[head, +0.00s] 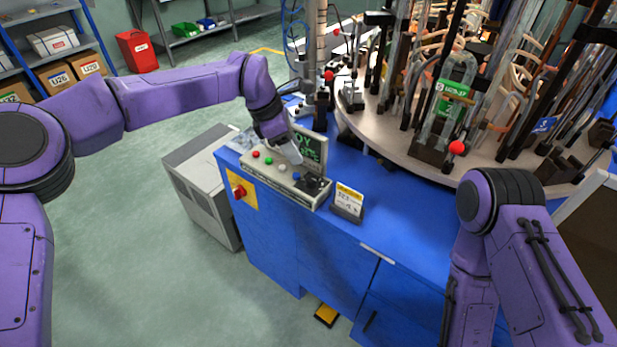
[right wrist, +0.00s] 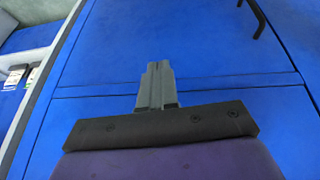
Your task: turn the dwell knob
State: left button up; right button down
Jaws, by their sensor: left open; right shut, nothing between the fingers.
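The control panel (head: 262,172) stands on the blue cabinet with a row of coloured buttons and a screen (head: 309,147) behind them. A dark knob (head: 314,183) sits at the panel's right end; its marking is too small to read. My left gripper (head: 296,158) is over the panel, pointing down between the buttons and the knob. It is open, though its fingertips are small and partly hidden here; I cannot tell whether it touches anything. My right gripper (right wrist: 157,68) is shut and empty in the right wrist view, in front of blue cabinet faces.
A red emergency button (head: 239,192) is on the cabinet's front. A small sign (head: 348,201) stands right of the panel. A round carousel (head: 420,166) with glass tubes and clamps fills the back right. The blue top (head: 385,225) near the front is clear.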

aim_at(311, 178)
pick_arm(q)
jog(key=p+x, duration=0.1)
jog(key=x, duration=0.9)
jog(key=shift+f+p, duration=0.3)
jog(key=shift+p, duration=0.1)
jog(key=shift+c, duration=0.3)
jog(key=c, duration=0.7)
